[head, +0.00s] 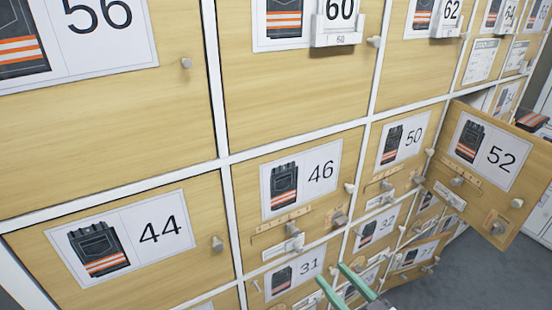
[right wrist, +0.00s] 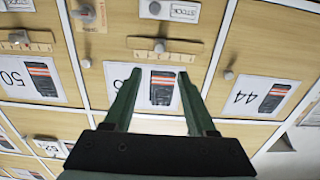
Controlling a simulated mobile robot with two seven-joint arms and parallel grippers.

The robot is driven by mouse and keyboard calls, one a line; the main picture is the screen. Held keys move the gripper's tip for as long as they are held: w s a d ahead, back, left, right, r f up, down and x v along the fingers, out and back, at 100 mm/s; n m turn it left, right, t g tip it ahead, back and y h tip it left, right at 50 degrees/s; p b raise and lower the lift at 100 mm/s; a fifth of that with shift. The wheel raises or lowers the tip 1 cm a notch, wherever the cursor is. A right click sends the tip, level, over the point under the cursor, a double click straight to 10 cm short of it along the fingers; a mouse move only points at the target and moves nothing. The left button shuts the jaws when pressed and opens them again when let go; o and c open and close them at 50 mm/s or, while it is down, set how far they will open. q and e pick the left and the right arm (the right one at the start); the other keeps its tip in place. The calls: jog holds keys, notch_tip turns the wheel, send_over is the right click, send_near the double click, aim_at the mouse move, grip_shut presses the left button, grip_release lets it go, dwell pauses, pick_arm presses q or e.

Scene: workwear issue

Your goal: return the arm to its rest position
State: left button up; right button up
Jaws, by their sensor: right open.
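My right gripper (head: 333,274) shows its two green fingers at the bottom of the head view, in front of the lower doors near number 31. The fingers are apart with nothing between them. In the right wrist view, which is upside down, the open right gripper (right wrist: 160,76) points at the cabinet front, with the card of door 46 (right wrist: 158,88) seen between its fingers. I cannot tell the exact gap to the doors. My left gripper is not in view.
A wall of numbered wooden doors, such as door 44 (head: 190,262) and door 46 (head: 240,187), fills the head view. Door 52 (head: 455,152) stands swung open at the right. Knobs and small latches stick out. Grey floor (head: 440,285) shows at the lower right.

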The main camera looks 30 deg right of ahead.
pick_arm(q)
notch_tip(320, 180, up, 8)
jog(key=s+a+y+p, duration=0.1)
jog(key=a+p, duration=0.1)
jog(key=p, duration=0.8)
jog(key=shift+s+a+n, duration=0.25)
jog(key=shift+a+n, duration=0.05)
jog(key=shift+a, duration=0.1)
pick_arm(e)
jog(key=s+a+f+g, duration=0.3)
jog(key=a+f+g, duration=0.1)
jog(key=a+f, duration=0.1)
jog(key=s+a+f+n+g+y, duration=0.1)
jog(key=s+a+f+g, duration=0.1)
jog(key=a+f+g, duration=0.3)
notch_tip(320, 180, down, 3)
jog(key=shift+s+a+r, duration=0.1)
jog(key=shift+s+a, duration=0.3)
jog(key=shift+a, duration=0.25)
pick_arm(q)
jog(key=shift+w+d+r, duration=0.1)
